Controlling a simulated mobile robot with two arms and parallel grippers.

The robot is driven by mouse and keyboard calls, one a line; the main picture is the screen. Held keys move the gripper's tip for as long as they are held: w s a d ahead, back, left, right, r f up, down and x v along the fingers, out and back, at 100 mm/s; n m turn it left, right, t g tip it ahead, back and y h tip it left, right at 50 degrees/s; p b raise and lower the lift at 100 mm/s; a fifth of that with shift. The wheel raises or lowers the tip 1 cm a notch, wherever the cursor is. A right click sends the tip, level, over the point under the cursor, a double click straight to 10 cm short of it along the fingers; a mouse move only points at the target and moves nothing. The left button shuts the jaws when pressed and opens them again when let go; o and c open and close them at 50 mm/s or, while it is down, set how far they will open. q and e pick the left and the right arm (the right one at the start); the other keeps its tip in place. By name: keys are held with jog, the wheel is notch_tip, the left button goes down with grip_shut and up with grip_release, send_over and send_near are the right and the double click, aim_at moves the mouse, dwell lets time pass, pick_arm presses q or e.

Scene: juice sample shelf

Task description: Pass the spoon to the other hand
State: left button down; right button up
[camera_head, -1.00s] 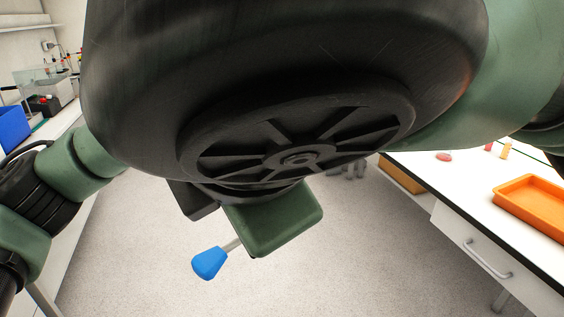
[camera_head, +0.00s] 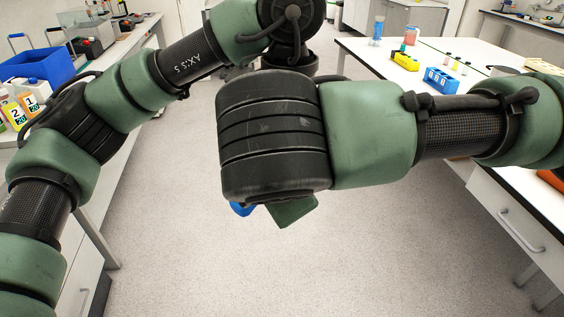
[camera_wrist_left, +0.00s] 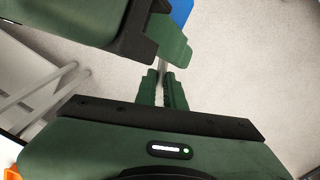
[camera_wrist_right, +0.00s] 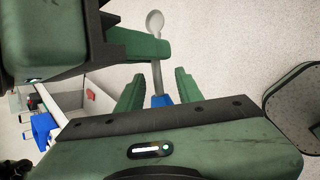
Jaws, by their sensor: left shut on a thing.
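The spoon has a blue handle and a grey shaft with a round bowl. My left gripper (camera_wrist_left: 165,88) is shut on the spoon's grey shaft. In the left wrist view, the blue handle (camera_wrist_left: 182,10) shows beyond a finger of my right gripper. In the right wrist view, my right gripper (camera_wrist_right: 157,88) is open, with the spoon's blue handle (camera_wrist_right: 161,99) between its spread fingers and the bowl (camera_wrist_right: 155,22) beyond my left gripper's finger. In the head view, only a bit of the blue handle (camera_head: 240,209) shows below my arm; the jaws are hidden or unclear there.
The space below the grippers is bare floor (camera_head: 230,270). A white table (camera_head: 490,130) with a blue rack (camera_head: 440,80) and a yellow rack (camera_head: 405,61) stands at right. A counter at left holds a blue bin (camera_head: 40,66) and several bottles.

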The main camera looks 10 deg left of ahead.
jog(key=shift+w+f, duration=0.25)
jog(key=shift+f, duration=0.05)
grip_shut()
pick_arm(q)
jog(key=c, duration=1.4)
grip_release()
jog(key=shift+c, duration=0.2)
